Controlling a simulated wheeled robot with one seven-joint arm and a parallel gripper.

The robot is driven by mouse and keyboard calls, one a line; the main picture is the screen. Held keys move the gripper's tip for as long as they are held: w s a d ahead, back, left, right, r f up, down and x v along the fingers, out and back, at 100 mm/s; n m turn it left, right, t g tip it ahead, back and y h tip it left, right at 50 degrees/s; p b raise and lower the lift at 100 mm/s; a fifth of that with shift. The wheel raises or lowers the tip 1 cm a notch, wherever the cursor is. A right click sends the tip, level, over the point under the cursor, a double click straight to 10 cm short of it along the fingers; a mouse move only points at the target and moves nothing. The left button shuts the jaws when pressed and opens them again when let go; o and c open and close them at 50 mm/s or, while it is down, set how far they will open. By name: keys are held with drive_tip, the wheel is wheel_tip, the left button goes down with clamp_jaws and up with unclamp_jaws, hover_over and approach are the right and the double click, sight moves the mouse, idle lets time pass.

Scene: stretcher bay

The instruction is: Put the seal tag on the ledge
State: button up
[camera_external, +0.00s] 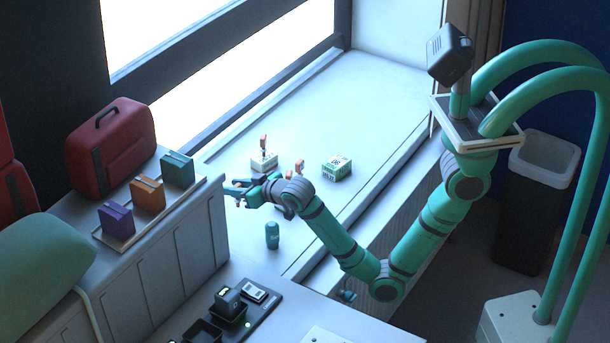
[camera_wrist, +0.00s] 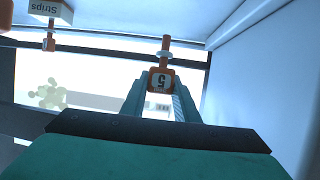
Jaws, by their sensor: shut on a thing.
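The seal tag (camera_wrist: 160,80) is an orange tag marked 5 with an orange stem and a pale collar. In the wrist view it sits between the two fingers of my gripper (camera_wrist: 160,104), which is shut on it. In the outside view my gripper (camera_external: 236,190) is at the left end of the pale window ledge (camera_external: 385,105), above the surface. The held tag cannot be made out clearly there. Another orange piece (camera_external: 264,142) shows at a white box (camera_external: 263,164) on the ledge; the wrist view shows an orange piece (camera_wrist: 49,41) by the Strips box (camera_wrist: 50,11).
A green-and-white box (camera_external: 337,168) and a teal bottle (camera_external: 272,235) stand on the ledge. Left of it, a cabinet bears a rack with purple (camera_external: 115,219), orange (camera_external: 147,194) and teal (camera_external: 177,169) blocks and a red case (camera_external: 110,148). The ledge's far right part is clear.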

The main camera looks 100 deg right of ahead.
drive_tip(key=a, duration=0.9)
wheel_tip(320, 180, up, 2)
drive_tip(key=n+y, duration=0.1)
hover_over(318, 314)
drive_tip(key=shift+t, duration=0.4)
drive_tip(key=shift+a+f, duration=0.1)
drive_tip(key=shift+f, duration=3.65)
drive_tip(key=shift+f, duration=0.1)
drive_tip(key=o, duration=1)
